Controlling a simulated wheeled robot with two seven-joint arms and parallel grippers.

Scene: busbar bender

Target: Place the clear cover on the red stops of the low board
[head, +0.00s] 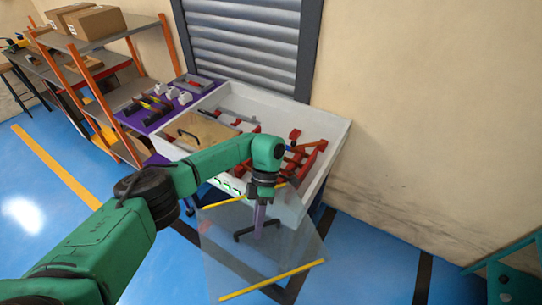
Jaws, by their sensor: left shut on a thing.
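The clear cover (225,250) is a see-through sheet with yellow strips along two edges and a black handle (243,237). My left gripper (259,222) is shut on the handle and holds the cover in front of the white-walled bench. The floor shows through the sheet. Red stops (312,158) stand inside the bench's right part, behind my left wrist. The low board under them is partly hidden by my arm, and I cannot make out its outline. My right gripper is not in view.
The white bench wall (336,140) stands high around the red parts. A tan panel with a black handle (207,128) lies at its left. A purple table (152,122) with tools and an orange-posted shelf (125,75) stand further left.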

